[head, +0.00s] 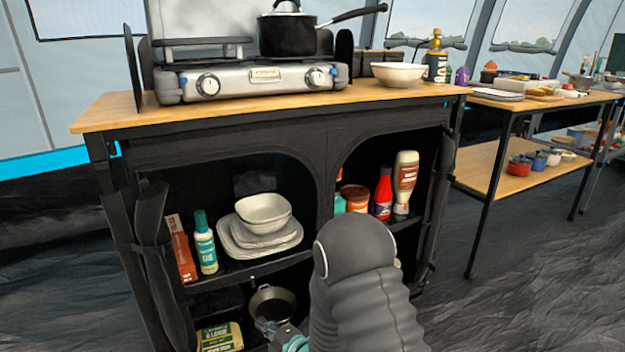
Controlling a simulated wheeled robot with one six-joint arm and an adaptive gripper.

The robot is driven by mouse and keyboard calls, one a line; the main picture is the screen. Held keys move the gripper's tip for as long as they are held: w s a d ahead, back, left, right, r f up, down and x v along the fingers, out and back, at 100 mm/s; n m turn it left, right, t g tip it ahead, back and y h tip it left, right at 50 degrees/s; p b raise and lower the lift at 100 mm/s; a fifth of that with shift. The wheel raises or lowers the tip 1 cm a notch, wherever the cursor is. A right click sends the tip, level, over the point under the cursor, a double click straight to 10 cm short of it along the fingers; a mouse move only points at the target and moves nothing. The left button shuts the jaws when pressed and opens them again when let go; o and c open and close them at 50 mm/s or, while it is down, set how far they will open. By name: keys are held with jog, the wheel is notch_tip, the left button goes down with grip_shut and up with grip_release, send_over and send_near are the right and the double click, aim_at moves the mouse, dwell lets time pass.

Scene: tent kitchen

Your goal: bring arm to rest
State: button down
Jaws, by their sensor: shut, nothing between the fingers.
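My arm (362,285), dark grey and ribbed, rises from the bottom edge in front of the shelf cabinet. Its rounded upper end covers part of the cabinet's lower middle. My gripper is not in view. A small teal and grey part shows at the bottom edge beside the arm; I cannot tell what it belongs to.
The black cabinet has a wooden top (215,117) with a camping stove (240,80), black saucepan (288,36) and white bowl (397,74). Its shelves hold stacked dishes (262,232), bottles and a pan (272,305). A second table (505,182) stands right. Floor at lower right is clear.

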notch_tip(320, 180, down, 7)
jog(key=s+d+m+g+h, duration=0.1)
jog(key=d+m+g+h, duration=0.1)
jog(key=d+m+h, duration=0.15)
jog(key=s+d+m+g+h, duration=0.3)
jog(key=s+d+m+h, duration=0.15)
jog(key=d+m, duration=0.3)
jog(key=s+d+r+m+h+p, duration=0.1)
jog(key=s+d+r+m+p, duration=0.2)
jog(key=r, duration=1.1)
jog(key=s+d+r+m+h+p, duration=0.1)
jog(key=s+d+r+m+p, duration=0.3)
jog(key=s+d+r, duration=0.5)
jog(key=s+d+r+m+h+p, duration=0.1)
jog(key=s+d+r+m+p, duration=0.2)
jog(key=s+d+r+m, duration=0.3)
jog(key=s+r+m, duration=0.1)
jog(key=s+r, duration=0.4)
jog(key=r, duration=0.9)
jog(key=shift+s+d+h, duration=0.2)
jog(key=shift+d+h, duration=0.2)
